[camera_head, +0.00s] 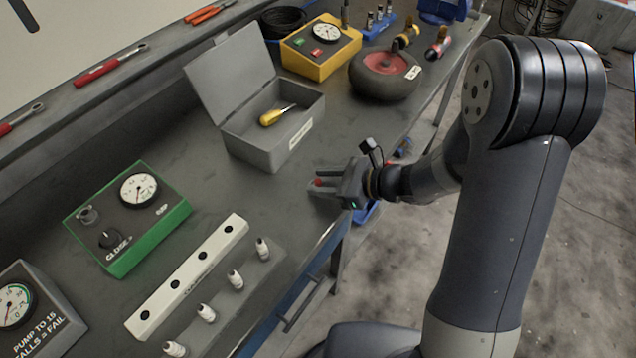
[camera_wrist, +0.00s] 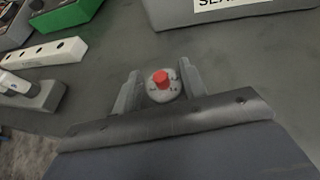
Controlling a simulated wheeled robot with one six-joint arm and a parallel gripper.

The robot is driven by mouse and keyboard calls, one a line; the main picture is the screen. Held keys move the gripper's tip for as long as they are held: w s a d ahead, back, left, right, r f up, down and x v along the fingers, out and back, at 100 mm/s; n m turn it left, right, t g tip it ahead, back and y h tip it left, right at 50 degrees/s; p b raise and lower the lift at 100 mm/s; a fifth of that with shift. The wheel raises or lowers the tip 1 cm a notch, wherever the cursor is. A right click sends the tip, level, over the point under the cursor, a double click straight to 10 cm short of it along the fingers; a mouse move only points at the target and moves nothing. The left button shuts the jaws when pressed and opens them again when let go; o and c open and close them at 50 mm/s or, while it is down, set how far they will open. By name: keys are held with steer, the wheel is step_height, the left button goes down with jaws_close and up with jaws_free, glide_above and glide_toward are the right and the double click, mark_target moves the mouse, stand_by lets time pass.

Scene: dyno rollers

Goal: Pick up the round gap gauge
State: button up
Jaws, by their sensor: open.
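The round gap gauge is a small pale disc with a red knob on top (camera_wrist: 162,78). In the wrist view it sits between the two fingers of my gripper (camera_wrist: 159,76), which are open on either side of it. Its lower side is hidden by my gripper body. In the head view my gripper (camera_head: 322,184) is low over the bench near its front edge. There the gauge shows only as a small red spot (camera_head: 318,182) between the fingers. I cannot tell whether a finger touches it.
A grey open box (camera_head: 290,138) with a yellow screwdriver (camera_head: 273,116) stands just behind my gripper. A white block with holes (camera_head: 188,277) and a green gauge box (camera_head: 150,235) lie left. A wheel (camera_head: 384,88) is at the back right.

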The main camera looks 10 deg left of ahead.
steer(key=shift+c, duration=0.4)
jaws_close()
